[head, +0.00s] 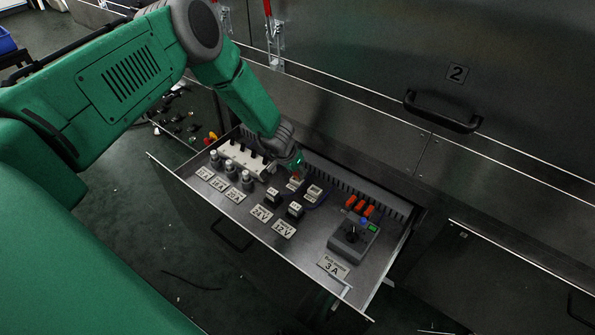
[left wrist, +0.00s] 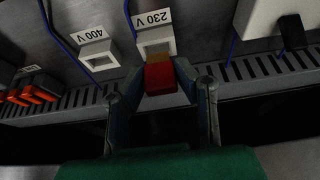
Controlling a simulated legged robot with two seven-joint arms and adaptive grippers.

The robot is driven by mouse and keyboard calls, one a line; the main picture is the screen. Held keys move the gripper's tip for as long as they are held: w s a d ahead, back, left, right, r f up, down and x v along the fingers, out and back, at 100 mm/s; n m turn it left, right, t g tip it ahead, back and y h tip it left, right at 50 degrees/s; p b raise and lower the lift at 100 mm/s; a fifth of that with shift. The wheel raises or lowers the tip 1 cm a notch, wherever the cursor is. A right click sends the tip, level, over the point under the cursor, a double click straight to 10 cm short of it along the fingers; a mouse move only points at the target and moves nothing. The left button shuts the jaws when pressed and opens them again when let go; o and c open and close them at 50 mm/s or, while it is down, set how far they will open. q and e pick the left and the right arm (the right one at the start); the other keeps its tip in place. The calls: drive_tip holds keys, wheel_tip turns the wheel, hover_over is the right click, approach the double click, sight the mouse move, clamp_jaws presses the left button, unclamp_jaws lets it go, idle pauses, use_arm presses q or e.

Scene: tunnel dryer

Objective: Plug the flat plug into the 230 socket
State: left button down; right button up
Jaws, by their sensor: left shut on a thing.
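A red flat plug (left wrist: 160,78) with an orange-brown front sits between the fingers of my left gripper (left wrist: 160,84), which is shut on it. The white 230 V socket (left wrist: 155,42) is straight ahead of the plug, under its 230 V label (left wrist: 152,19). The plug's front overlaps the socket's near edge; I cannot tell whether it is inside the opening. In the head view, my left gripper (head: 297,164) points down just above the white 230 V socket (head: 295,184), and the plug is mostly hidden. My right gripper is not in view.
The white 400 V socket (left wrist: 100,56) stands close beside it. A slotted duct (left wrist: 80,98) runs along the back.

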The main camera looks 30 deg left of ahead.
use_arm(q)
drive_tip(key=shift+a+r, duration=0.1)
drive_tip(key=shift+r, duration=0.1)
drive_tip(key=shift+a+f, duration=0.2)
drive_tip(key=shift+a, duration=0.3)
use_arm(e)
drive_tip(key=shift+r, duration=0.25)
use_arm(q)
drive_tip(key=shift+d+r, duration=0.15)
drive_tip(key=shift+d, duration=0.15)
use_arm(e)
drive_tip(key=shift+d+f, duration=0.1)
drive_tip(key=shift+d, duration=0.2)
use_arm(q)
drive_tip(key=shift+d, duration=0.15)
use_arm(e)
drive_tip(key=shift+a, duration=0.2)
use_arm(q)
drive_tip(key=shift+d, duration=0.1)
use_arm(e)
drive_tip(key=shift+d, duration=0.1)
use_arm(q)
drive_tip(key=shift+f+b, duration=0.8)
drive_tip(key=shift+f, duration=0.4)
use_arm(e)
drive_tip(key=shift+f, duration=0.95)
use_arm(q)
drive_tip(key=c, duration=1.2)
unclamp_jaws()
drive_tip(key=shift+o, duration=0.2)
